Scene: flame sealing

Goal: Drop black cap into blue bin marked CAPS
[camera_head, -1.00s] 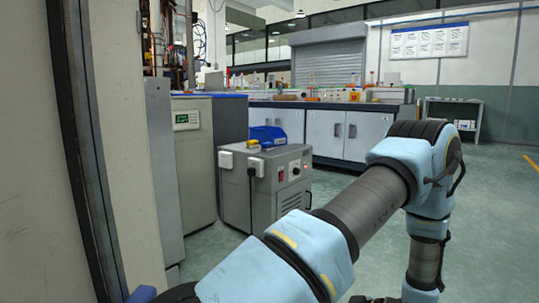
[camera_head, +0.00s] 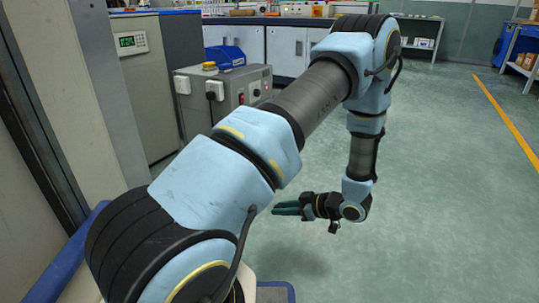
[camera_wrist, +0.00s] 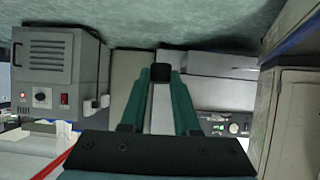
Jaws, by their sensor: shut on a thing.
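My gripper (camera_head: 276,209) hangs low over the open floor in the head view, its green fingers pointing left. In the wrist view its two fingers (camera_wrist: 160,80) are closed on the small black cap (camera_wrist: 160,71) at their tips. The cap cannot be made out in the head view. No bin with a readable CAPS marking shows in either view.
White-fronted benches (camera_head: 286,52) stand behind. Green floor (camera_head: 440,190) is clear on the right, with a shelf (camera_head: 520,62) far right.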

